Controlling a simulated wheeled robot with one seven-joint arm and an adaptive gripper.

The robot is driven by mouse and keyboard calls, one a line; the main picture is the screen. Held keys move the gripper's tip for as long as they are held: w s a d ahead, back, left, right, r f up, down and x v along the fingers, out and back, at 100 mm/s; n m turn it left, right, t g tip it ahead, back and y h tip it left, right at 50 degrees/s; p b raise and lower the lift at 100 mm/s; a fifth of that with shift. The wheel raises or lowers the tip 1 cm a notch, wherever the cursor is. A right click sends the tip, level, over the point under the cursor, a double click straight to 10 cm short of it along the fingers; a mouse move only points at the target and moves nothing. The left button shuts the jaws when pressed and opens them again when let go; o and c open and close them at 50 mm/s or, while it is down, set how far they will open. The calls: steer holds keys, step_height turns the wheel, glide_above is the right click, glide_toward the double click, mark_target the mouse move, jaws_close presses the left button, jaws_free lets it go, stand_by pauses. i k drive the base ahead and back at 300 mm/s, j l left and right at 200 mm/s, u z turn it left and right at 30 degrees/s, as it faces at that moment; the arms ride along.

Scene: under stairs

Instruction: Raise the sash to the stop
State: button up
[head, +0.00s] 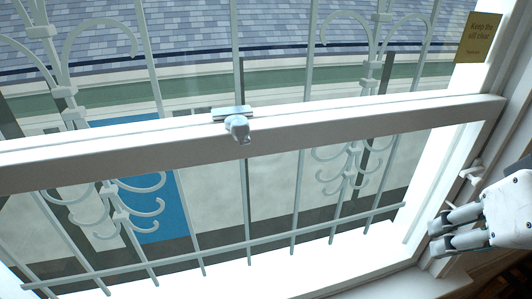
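The window's white horizontal sash rail (340,127) crosses the head view, rising from left to right. A small grey-white catch (238,127) sits on it near the middle. Glass or an opening lies below the rail; I cannot tell which. A pale band (350,262) runs along the bottom, and I cannot tell whether it is the sill or a lower rail. My gripper (434,238) is at the lower right, beside the right jamb, apart from the catch. Its two fingers point left with a narrow dark gap between them. No held thing shows.
A white metal grille (247,200) with scrolls stands outside the window. A small white fitting (471,173) sits on the right side of the frame, just above my gripper. A yellow sign (478,37) at the upper right reads "Keep the sill clear".

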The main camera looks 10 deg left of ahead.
mark_target(65, 165)
steer(key=u, duration=1.05)
